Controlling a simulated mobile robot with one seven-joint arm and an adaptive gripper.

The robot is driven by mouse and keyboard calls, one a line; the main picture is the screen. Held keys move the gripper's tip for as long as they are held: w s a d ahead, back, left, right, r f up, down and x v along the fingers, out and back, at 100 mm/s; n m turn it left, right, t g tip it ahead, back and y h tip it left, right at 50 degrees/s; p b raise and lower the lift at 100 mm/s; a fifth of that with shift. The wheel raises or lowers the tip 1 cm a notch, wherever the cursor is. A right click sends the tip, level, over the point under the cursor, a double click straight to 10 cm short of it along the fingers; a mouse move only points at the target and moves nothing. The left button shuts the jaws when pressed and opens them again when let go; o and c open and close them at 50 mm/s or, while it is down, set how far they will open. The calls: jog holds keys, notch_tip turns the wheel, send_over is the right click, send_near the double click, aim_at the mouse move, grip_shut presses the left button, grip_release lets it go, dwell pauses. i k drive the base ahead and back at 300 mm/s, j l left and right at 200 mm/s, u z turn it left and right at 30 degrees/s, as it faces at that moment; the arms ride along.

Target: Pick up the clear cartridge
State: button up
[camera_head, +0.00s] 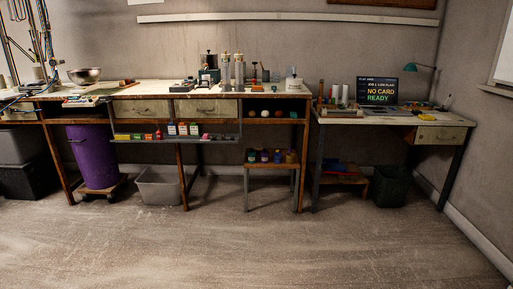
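No thing in view can be told for sure as the clear cartridge. Two upright, greyish, see-through-looking cylinders, the left one (225,70) and the right one (239,70), stand side by side on the long workbench (140,87) against the back wall. They are too small to tell whether either is a cartridge. Small dark and metallic items stand around them, among them a dark device (209,70) to their left. My gripper is not in view.
A desk (420,118) with a lit screen (378,90) stands at the right. A purple bin (93,155), a grey tub (158,187) and a dark basket (391,186) sit below the worktops. The floor (250,245) in front is clear.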

aim_at(238, 62)
jog(key=i, duration=1.5)
jog(key=i+l+z, duration=0.1)
jog(key=i, duration=1.4)
jog(key=i+l+u, duration=0.1)
jog(key=i, duration=0.2)
jog(key=i+l+u, duration=0.1)
jog(key=i, duration=0.2)
jog(key=l, duration=0.1)
